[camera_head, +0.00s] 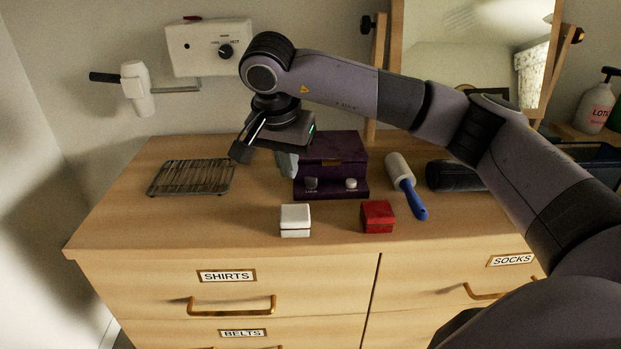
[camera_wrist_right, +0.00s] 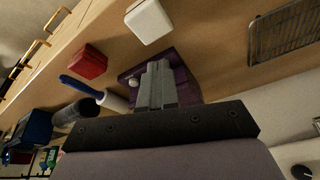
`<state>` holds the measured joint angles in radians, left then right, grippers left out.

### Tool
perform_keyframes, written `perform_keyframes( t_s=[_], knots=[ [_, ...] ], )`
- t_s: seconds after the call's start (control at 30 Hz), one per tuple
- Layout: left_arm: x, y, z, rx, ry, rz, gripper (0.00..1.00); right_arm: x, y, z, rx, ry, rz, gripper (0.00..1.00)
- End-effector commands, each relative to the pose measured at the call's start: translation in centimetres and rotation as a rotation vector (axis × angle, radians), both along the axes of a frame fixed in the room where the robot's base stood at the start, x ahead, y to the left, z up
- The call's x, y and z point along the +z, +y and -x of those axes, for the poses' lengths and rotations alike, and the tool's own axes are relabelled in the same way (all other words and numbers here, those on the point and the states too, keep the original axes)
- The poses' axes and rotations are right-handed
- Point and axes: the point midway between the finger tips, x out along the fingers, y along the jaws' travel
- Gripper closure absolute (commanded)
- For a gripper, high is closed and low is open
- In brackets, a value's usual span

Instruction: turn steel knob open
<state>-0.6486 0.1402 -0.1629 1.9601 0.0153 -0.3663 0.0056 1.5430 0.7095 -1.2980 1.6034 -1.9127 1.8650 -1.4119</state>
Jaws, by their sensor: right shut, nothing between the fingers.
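A dark purple box (camera_head: 334,147) stands on the dresser top, with two small knobs on its front ledge. The left knob (camera_head: 311,184) is grey and looks like the steel one; the right knob (camera_head: 351,184) is whitish. The labels under them are too small to read. My right gripper (camera_head: 288,168) points down at the left side of the purple box, its fingers shut and empty, close to the grey knob. Whether they touch it I cannot tell. In the right wrist view the shut fingers (camera_wrist_right: 158,70) cover part of the purple box (camera_wrist_right: 186,88). The whitish knob (camera_wrist_right: 133,82) shows beside them; the grey knob seems hidden. My left gripper is out of view.
A white box (camera_head: 295,220) and a red box (camera_head: 377,216) sit in front. A blue-handled roller (camera_head: 406,185) lies to the right, a wire rack (camera_head: 191,177) to the left. A hairdryer (camera_head: 138,88) hangs beside a wall unit (camera_head: 209,48). A mirror (camera_head: 478,45) stands behind my right arm.

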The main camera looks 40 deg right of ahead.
Motion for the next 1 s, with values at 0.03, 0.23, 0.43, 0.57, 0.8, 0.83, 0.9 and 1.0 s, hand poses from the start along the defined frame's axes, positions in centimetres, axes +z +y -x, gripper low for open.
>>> perform_keyframes(
  t_s=[0.03, 0.23, 0.43, 0.57, 0.8, 0.83, 0.9, 1.0],
  knots=[
    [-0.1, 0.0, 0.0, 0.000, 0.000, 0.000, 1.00, 0.6, -0.9, -0.1, -0.007, -0.010, 0.033, 1.00],
    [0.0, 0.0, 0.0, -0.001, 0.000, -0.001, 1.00, 0.3, -2.2, -0.4, -0.016, -0.015, 0.071, 1.00],
    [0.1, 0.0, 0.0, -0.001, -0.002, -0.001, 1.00, -3.3, -3.3, -1.2, -0.017, -0.011, 0.070, 1.00],
    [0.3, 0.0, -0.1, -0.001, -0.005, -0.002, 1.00, -6.0, -4.1, -1.8, -0.016, -0.012, 0.069, 1.00],
    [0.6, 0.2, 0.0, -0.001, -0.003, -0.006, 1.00, -7.8, -6.3, -3.5, -0.019, -0.017, 0.066, 1.00],
    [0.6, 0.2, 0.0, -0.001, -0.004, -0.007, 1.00, -7.9, -6.6, -3.7, -0.018, -0.016, 0.067, 1.00],
    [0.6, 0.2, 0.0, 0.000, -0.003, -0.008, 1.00, -7.9, -7.1, -4.1, -0.016, -0.017, 0.065, 1.00],
    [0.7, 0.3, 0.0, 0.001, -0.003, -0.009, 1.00, -7.9, -7.6, -4.5, -0.016, -0.016, 0.066, 1.00]
  ],
)
